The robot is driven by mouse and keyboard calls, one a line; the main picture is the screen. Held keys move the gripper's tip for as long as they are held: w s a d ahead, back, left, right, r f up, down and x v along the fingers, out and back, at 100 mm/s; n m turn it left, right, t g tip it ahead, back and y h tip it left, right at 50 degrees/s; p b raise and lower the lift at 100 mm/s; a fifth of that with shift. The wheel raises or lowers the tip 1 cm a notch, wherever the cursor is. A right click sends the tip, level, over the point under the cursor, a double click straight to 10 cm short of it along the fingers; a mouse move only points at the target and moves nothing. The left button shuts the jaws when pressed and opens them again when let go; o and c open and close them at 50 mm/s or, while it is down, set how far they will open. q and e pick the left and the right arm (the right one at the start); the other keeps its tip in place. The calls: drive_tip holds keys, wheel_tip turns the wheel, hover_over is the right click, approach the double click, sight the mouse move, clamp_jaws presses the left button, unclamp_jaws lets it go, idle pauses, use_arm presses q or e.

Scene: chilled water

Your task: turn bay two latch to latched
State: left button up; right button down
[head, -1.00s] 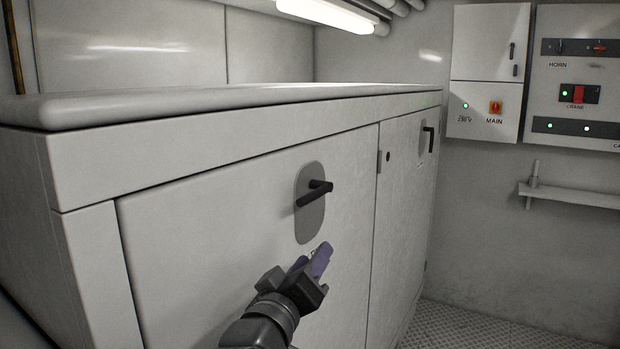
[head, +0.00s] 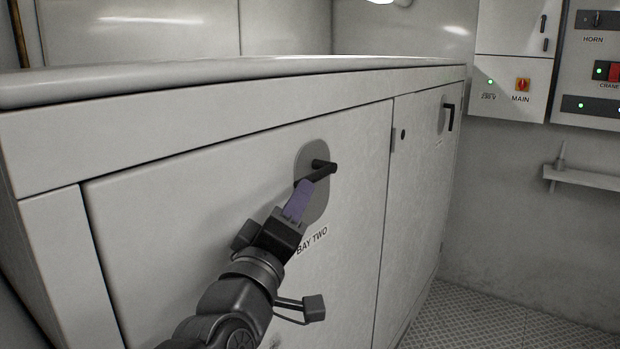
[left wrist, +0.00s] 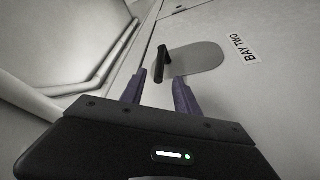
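The bay two latch (head: 320,172) is a dark lever on a grey rounded plate (head: 318,208), above the BAY TWO label (head: 312,240). In the head view the lever points left and slightly down from its pivot. My left gripper (head: 302,194) is at the lever's free end, its purple fingers tilted up toward it. In the left wrist view the gripper (left wrist: 158,80) is open, with the latch lever (left wrist: 161,64) just ahead of and partly between the fingertips. I cannot tell whether a finger touches it. My right gripper is not in view.
The white cabinet front (head: 200,240) lies close behind my left arm. A neighbouring door has an upright dark handle (head: 449,117). Switch boxes (head: 512,85) and a small shelf (head: 585,178) are on the right wall. The floor (head: 490,325) at right is clear.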

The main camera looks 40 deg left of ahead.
sight(308, 176)
use_arm(q)
drive_tip(key=p+x, duration=0.2)
drive_tip(key=x, duration=0.4)
drive_tip(key=shift+w+a+r+p, duration=0.1)
drive_tip(key=shift+w+a+p, duration=0.05)
drive_tip(key=shift+w+p, duration=0.2)
drive_tip(key=shift+w+a, duration=0.15)
drive_tip(key=shift+w, duration=0.3)
clamp_jaws()
idle(0.9)
